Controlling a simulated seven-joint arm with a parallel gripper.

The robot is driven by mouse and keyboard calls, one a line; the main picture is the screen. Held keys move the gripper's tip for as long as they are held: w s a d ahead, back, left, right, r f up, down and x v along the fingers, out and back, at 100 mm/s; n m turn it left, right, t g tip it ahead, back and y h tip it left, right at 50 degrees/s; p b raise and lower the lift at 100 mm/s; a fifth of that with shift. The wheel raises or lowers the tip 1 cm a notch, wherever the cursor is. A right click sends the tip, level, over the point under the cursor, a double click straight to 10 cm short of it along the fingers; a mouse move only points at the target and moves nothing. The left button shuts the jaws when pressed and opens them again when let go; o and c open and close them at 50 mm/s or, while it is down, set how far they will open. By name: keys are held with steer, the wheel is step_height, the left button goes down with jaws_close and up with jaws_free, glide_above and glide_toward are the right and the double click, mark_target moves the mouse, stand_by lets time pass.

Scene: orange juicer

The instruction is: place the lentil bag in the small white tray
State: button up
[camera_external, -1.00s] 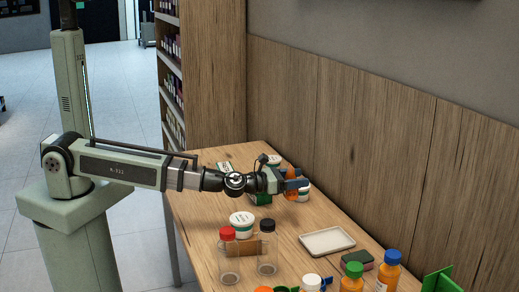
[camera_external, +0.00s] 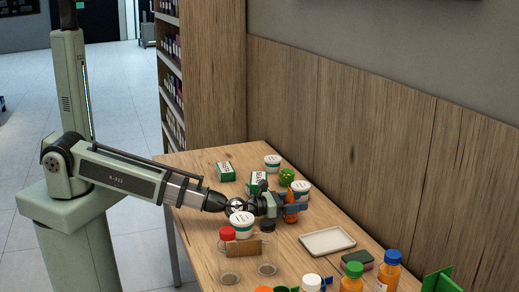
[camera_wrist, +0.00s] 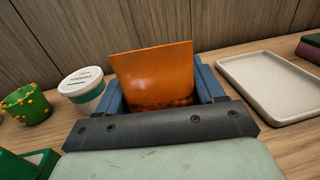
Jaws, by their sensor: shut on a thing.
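The lentil bag is an orange pouch, seen upright in the wrist view (camera_wrist: 157,75) between the two blue fingers of my gripper (camera_wrist: 163,92). My gripper is shut on it. In the external view my gripper (camera_external: 292,208) is low over the table, with a bit of the orange bag (camera_external: 291,214) showing; whether the bag touches the table I cannot tell. The small white tray (camera_external: 327,241) lies empty to the right of and nearer than my gripper. In the wrist view the tray (camera_wrist: 268,85) is at the right, apart from the bag.
White tubs (camera_external: 300,188) and a green dotted cup (camera_external: 287,175) stand behind my gripper. Green boxes (camera_external: 226,171) are at the far left. Clear jars with red (camera_external: 227,233) and black lids stand in front.

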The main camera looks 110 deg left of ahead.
steer(key=shift+f, duration=0.25)
steer(key=o, duration=1.1)
steer(key=shift+o, duration=0.2)
steer(key=shift+s, duration=0.1)
steer(key=shift+v, duration=3.65)
